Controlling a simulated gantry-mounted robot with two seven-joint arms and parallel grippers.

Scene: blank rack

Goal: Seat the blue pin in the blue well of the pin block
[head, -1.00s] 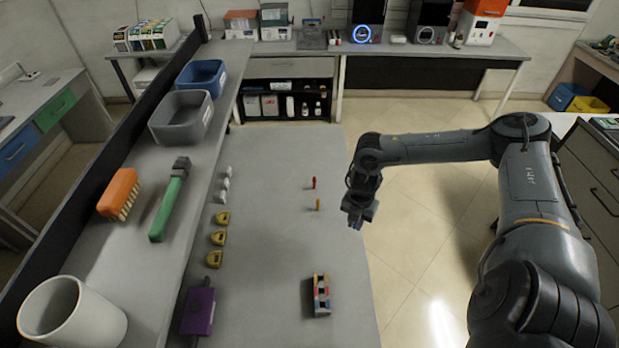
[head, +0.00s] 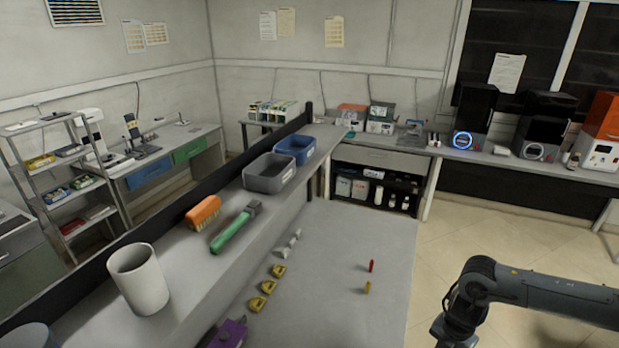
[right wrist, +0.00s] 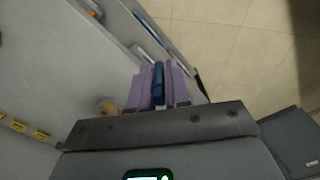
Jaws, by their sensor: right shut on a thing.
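The blue pin (right wrist: 158,84) is held between the lilac fingers of my right gripper (right wrist: 158,88) in the right wrist view, clear of the table top. In the head view my right arm comes in at the lower right, and its gripper is cut off by the bottom edge. The pin block is outside the head view. A small multicoloured thing (right wrist: 105,107) shows beside the fingers in the right wrist view, partly hidden; I cannot tell whether it is the block. My left gripper is not in view.
A red pin (head: 371,266) and a yellow pin (head: 367,287) stand on the grey table (head: 340,240). Several yellow pieces (head: 262,288) line its left side, below a shelf with a green-handled tool (head: 232,232), an orange brush (head: 203,212), a white cup (head: 140,280) and bins.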

